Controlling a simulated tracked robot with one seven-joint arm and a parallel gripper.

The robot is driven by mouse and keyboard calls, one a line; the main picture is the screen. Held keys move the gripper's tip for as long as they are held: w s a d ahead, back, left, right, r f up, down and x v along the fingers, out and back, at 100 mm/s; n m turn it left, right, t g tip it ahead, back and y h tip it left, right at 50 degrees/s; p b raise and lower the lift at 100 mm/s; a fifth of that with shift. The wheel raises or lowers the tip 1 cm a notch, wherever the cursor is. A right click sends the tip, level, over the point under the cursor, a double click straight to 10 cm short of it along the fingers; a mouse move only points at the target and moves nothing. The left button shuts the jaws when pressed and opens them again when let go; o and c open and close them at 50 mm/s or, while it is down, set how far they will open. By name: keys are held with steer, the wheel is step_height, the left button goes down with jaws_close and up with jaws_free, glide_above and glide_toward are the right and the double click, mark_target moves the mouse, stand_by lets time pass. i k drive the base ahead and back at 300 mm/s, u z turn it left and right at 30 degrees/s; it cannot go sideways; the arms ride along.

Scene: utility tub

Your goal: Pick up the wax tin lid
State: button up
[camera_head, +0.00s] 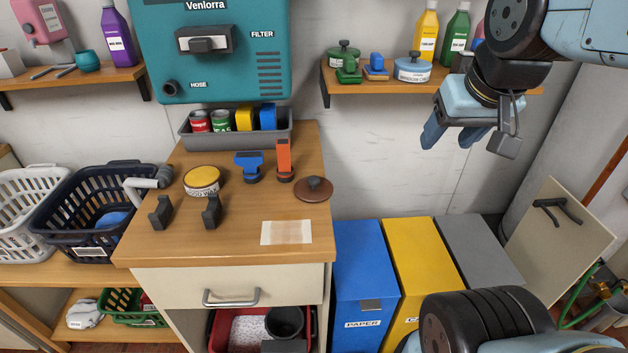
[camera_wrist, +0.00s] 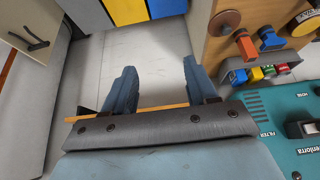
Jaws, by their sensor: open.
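The wax tin lid, a round brown disc with a dark knob (camera_head: 314,188), lies flat on the wooden counter's right side. It also shows near the top of the wrist view (camera_wrist: 223,22). The yellow-topped wax tin (camera_head: 202,180) stands apart from it, farther left on the counter, and is partly in the wrist view (camera_wrist: 306,20). My gripper (camera_head: 450,138) is open and empty, up in the air by the right shelf, well right of and above the lid. Its two blue fingers (camera_wrist: 160,75) show spread apart in the wrist view.
An orange tool (camera_head: 284,160) and a blue tool (camera_head: 249,165) stand close behind the lid. Two dark upright pieces (camera_head: 211,211) stand at the front left. A grey bin of cans (camera_head: 237,136) is at the back. The right shelf (camera_head: 385,84) holds tins and bottles near my gripper.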

mark_target(313, 190)
steer(key=k, duration=1.25)
steer(key=z, duration=0.25)
steer(key=i, duration=0.65)
steer(key=z, duration=0.35)
